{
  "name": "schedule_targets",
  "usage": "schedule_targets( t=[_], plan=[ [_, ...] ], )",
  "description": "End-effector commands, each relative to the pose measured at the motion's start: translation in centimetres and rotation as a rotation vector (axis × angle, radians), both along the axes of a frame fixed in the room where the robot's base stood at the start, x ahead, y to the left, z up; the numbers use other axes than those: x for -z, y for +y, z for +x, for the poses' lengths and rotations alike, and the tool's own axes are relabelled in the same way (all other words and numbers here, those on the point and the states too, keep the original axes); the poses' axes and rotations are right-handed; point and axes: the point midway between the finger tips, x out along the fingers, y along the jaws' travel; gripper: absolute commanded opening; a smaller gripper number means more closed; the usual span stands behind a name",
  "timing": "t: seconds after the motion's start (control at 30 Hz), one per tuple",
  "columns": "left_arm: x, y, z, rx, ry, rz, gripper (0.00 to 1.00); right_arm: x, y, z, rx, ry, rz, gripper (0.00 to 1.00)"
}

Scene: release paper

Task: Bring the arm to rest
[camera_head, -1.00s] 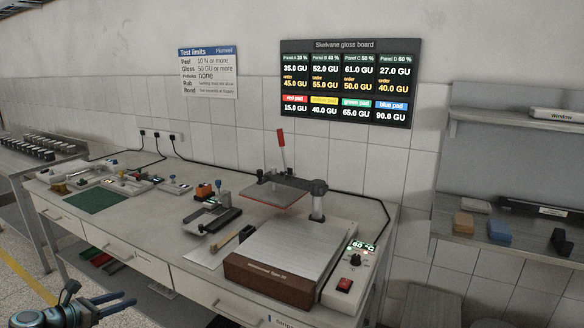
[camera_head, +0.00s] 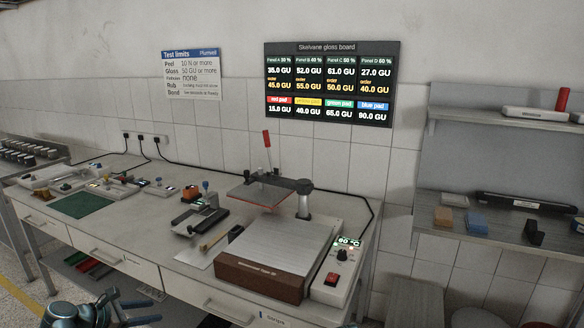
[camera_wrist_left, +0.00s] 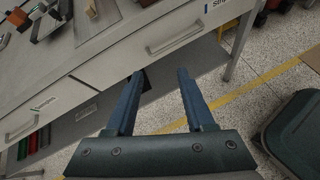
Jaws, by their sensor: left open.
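My left gripper (camera_head: 138,308) is at the bottom left of the head view, partly cut off by the lower edge. It is low in front of the workbench (camera_head: 165,240), apart from the things on top. In the left wrist view its two blue fingers (camera_wrist_left: 160,76) are spread with nothing between them. Behind them are the bench's drawer fronts (camera_wrist_left: 185,40) and the speckled floor (camera_wrist_left: 245,100). My right gripper is in neither view.
On the bench stand a heated press (camera_head: 285,240) with a raised plate, a control box (camera_head: 333,275), small tools and a green mat (camera_head: 82,205). A wall shelf (camera_head: 470,235) holds blocks at right. In the wrist view a dark bin (camera_wrist_left: 295,130) stands on the floor.

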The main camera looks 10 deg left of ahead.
Motion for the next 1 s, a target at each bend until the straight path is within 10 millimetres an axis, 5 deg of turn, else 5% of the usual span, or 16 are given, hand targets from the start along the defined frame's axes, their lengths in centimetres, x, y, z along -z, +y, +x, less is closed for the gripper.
schedule_targets(
  t=[0.17, 0.3, 0.6, 0.8, 1.0],
  plan=[
    [0.9, -7.0, 1.3, 0.236, 0.026, 0.166, 0.54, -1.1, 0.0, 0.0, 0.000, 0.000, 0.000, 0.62],
    [2.0, -14.4, 1.5, 0.528, 0.037, 0.359, 0.54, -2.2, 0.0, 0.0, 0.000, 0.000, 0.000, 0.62],
    [3.6, -28.2, -1.8, 1.243, -0.014, 0.771, 0.54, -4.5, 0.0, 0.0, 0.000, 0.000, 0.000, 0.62],
    [3.6, -34.8, -5.6, 1.735, -0.096, 1.011, 0.54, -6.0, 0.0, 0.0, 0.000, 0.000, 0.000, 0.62],
    [2.9, -38.9, -9.0, 2.169, -0.183, 1.194, 0.54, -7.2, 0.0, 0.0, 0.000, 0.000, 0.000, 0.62]
  ],
)
